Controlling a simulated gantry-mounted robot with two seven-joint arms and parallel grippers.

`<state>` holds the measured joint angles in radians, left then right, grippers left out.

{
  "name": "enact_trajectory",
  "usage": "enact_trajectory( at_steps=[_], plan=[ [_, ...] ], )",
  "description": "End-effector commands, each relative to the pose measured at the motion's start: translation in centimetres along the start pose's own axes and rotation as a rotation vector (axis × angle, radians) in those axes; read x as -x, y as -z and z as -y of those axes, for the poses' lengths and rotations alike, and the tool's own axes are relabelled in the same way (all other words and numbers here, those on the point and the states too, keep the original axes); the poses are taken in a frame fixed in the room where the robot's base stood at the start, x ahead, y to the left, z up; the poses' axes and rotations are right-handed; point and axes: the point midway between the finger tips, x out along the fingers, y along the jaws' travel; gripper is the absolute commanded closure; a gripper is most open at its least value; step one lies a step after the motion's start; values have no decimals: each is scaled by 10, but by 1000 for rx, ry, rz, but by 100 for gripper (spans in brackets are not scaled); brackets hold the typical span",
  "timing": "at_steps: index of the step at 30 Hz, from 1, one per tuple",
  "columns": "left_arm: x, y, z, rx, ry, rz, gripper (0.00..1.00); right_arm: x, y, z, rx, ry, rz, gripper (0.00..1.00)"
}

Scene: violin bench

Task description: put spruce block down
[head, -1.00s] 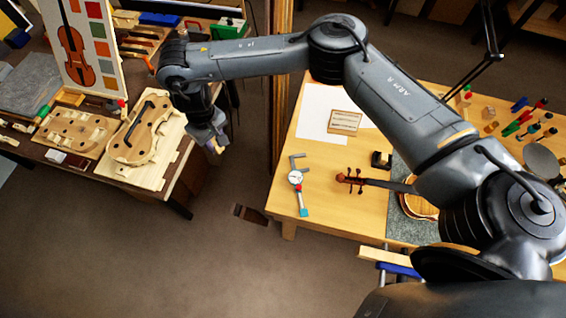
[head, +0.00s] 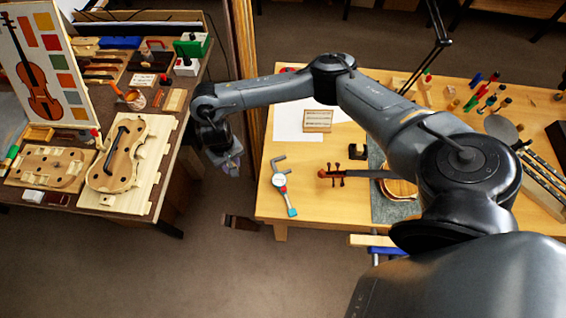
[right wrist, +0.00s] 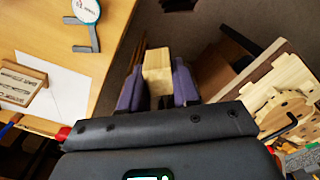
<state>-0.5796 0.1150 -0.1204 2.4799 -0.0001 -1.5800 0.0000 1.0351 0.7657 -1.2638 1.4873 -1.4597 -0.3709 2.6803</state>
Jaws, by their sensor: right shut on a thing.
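My right gripper (right wrist: 157,85) is shut on a pale spruce block (right wrist: 157,66), which sits between its two purple-grey fingers in the right wrist view. In the head view my right gripper (head: 231,165) hangs over the floor gap between the two benches, just right of the left bench's edge. The block cannot be made out clearly there. My left gripper is not in view.
The left bench holds a violin body in a mould (head: 118,165), a second wooden form (head: 48,167) and a violin picture board (head: 38,65).

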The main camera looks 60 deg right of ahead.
Motion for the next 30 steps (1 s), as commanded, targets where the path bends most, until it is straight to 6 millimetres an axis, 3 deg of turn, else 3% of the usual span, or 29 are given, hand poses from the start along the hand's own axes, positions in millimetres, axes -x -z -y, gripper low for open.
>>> enact_trajectory(
  at_steps=[1, 13, 24, 30],
  plan=[
    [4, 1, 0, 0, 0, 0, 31, -8, -7, -16, -31, -3, 7, 100],
    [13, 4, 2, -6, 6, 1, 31, -44, -39, -119, -195, -6, 4, 100],
    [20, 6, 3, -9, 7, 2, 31, -55, -67, -210, -270, -7, 4, 100],
    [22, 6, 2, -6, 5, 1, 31, -53, -79, -247, -283, -4, 4, 100]
  ],
)
